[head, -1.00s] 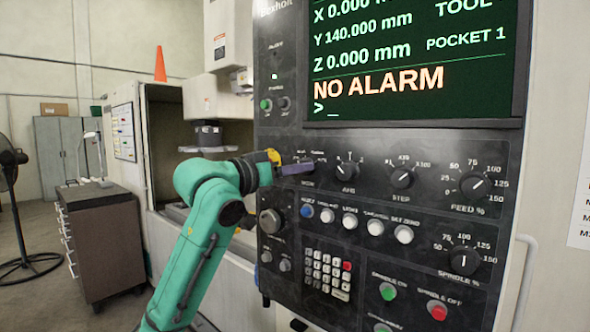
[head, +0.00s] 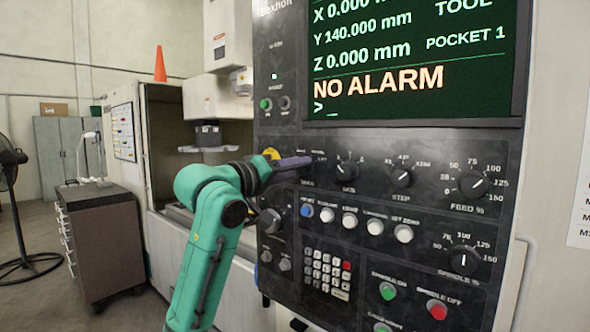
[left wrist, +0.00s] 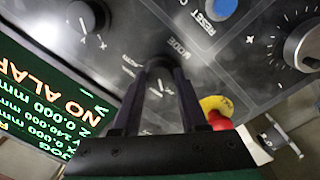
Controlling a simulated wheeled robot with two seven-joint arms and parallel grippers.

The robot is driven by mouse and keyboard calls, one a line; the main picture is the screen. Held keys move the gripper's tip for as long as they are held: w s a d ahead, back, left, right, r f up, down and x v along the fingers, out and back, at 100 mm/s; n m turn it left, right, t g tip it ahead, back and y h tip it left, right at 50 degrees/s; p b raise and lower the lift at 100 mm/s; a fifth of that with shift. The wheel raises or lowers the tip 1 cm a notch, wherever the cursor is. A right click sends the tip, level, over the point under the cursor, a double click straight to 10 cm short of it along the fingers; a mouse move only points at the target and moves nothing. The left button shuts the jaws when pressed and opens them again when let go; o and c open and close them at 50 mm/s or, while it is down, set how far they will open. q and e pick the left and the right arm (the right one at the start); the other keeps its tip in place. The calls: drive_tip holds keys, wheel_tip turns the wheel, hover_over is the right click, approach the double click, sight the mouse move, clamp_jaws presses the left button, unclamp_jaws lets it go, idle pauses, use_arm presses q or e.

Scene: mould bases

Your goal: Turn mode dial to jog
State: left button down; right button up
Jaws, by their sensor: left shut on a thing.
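The mode dial (left wrist: 160,66) is on the dark control panel (head: 400,290), beside the printed word MODE. My left gripper (head: 308,161) reaches the panel below the screen and is shut on the dial. In the left wrist view its two dark fingers (left wrist: 160,72) stand one on each side of the dial. In the head view the fingers hide the dial and some of its labels. I cannot read clearly which mark the dial points to. On the screen (left wrist: 60,105) in the left wrist view, a line near the picture's bottom seems to read JOG. My right gripper is not in view.
A yellow-collared red button (left wrist: 217,112) is close beside the fingers. The axis dial (head: 346,172), step dial (head: 401,174) and a row of push buttons (head: 349,220) are nearby. A drawer cabinet (head: 105,240) and fan (head: 8,170) stand left.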

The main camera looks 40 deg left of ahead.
use_arm(q)
drive_tip(key=shift+n, duration=0.5)
drive_tip(key=shift+c, duration=2.2)
unclamp_jaws()
drive_tip(key=s+b, duration=0.6)
drive_tip(key=s, duration=0.8)
drive_tip(key=shift+s+a+f, duration=0.25)
drive_tip(key=shift+s+f, duration=0.05)
